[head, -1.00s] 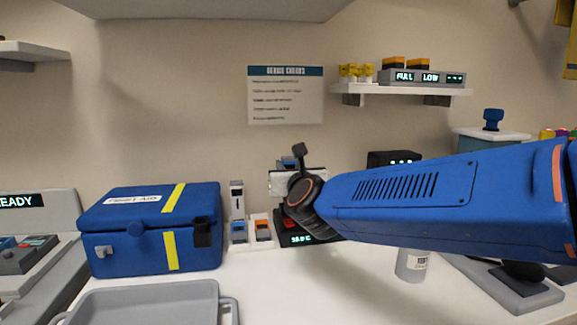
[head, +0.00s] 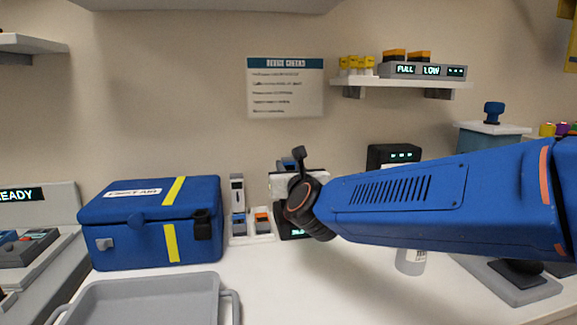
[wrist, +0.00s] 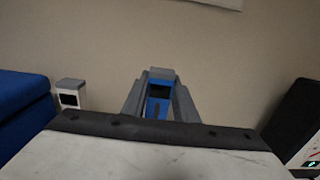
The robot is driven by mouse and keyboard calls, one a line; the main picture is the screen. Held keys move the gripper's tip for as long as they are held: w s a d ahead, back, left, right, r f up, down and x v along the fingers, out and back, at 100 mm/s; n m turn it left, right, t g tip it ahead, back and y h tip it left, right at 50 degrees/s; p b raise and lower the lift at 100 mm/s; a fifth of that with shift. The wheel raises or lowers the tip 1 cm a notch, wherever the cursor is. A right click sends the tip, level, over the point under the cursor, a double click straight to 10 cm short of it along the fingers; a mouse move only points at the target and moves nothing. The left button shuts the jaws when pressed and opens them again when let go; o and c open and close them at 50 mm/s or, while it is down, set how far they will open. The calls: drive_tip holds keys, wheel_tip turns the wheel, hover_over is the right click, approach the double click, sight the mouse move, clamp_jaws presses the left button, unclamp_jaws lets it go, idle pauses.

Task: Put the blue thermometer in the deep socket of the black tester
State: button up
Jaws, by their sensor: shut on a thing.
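My gripper shows in the wrist view (wrist: 160,108), shut on a blue thing with a dark window, which looks like the blue thermometer (wrist: 160,90). In the head view a small blue piece of it (head: 287,164) shows above the pale wrist plate, and my arm hides the fingers. The black tester (head: 283,226) stands on the counter behind my wrist, mostly covered by it; part of its lit display shows. Its sockets are hidden, and I cannot tell how far the thermometer is from them.
A white rack (head: 238,241) with a blue-grey and an orange device stands left of the tester. Further left are a blue first-aid box (head: 150,222) and a grey tray (head: 150,284). A black box with a green display (head: 393,156) and a white bottle (head: 411,262) stand right.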

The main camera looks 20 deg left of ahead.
drive_tip(key=shift+f, duration=0.3)
idle(0.4)
drive_tip(key=o, duration=1.1)
drive_tip(key=shift+s, duration=0.1)
drive_tip(key=v, duration=1.7)
drive_tip(key=shift+d, duration=0.2)
